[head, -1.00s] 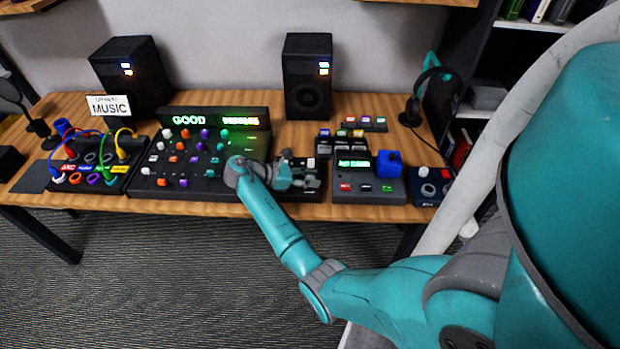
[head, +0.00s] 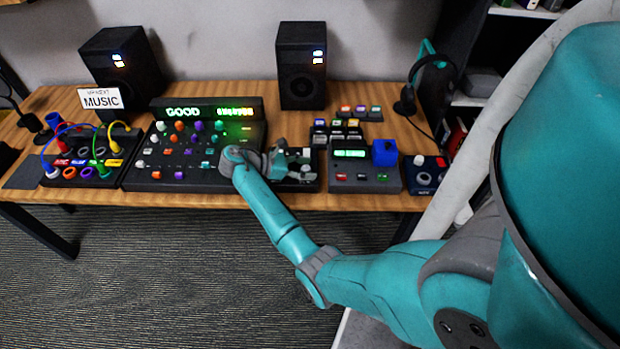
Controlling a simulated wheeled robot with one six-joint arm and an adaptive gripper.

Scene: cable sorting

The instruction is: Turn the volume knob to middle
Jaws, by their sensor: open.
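A black mixer console (head: 135,178) on the desk carries rows of white, orange, purple and teal knobs and a lit display reading "GOOD" (head: 183,112). To its right is a small black panel (head: 312,184) with pale controls, partly hidden by my gripper. A small dark box (head: 424,188) at the desk's right end has a round grey knob (head: 424,178). I cannot tell which knob is the volume knob. My gripper (head: 298,165) is open over the small black panel; whether it touches a control is hidden.
A grey box (head: 365,187) with a green display and a blue block (head: 384,153) stands right of my gripper. Two speakers (head: 302,65) stand behind. A patch box with coloured cables (head: 90,175) is at left. A headphone stand (head: 405,103) is at back right.

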